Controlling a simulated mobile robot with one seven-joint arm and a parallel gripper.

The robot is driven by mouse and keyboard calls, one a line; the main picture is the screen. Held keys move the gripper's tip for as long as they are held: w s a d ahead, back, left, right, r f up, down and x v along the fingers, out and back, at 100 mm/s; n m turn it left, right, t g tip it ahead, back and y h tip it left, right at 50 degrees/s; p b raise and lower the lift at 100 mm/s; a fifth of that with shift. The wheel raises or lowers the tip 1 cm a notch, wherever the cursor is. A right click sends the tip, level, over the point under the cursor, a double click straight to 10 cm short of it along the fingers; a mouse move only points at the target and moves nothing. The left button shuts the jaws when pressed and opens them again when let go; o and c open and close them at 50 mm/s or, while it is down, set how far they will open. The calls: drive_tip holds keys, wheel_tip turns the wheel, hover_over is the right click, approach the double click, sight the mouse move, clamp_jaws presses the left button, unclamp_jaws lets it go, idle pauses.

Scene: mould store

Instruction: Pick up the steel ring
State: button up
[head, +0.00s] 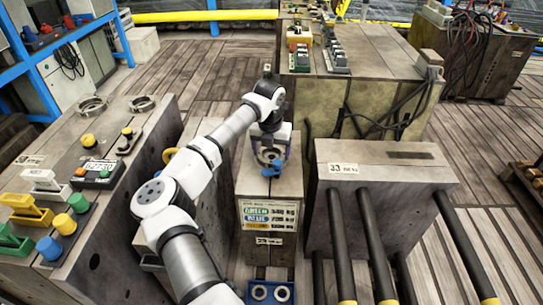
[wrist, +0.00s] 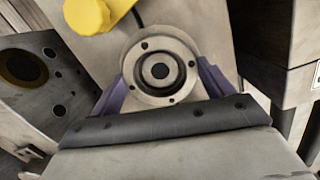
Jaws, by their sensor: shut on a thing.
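The steel ring (wrist: 160,97) is a round grey flange with small bolt holes in its face. In the wrist view it sits between the two purple fingers of my gripper (wrist: 162,73), which are shut on its left and right sides. In the head view my gripper (head: 270,156) is over the top of the narrow middle block (head: 258,190), with the ring partly hidden between the fingers. I cannot tell whether the ring touches the block or is just above it.
A yellow knob (wrist: 88,15) is close by the ring. Grey rings (head: 92,104) lie on the left block, and a blue tray (head: 282,293) holds two rings. A wide block (head: 385,175) with dark rods stands close on the right.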

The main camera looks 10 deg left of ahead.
drive_tip(key=shift+r, duration=0.15)
wheel_tip(320, 180, up, 20)
drive_tip(key=shift+f+p, duration=0.1)
drive_tip(key=shift+p, duration=0.7)
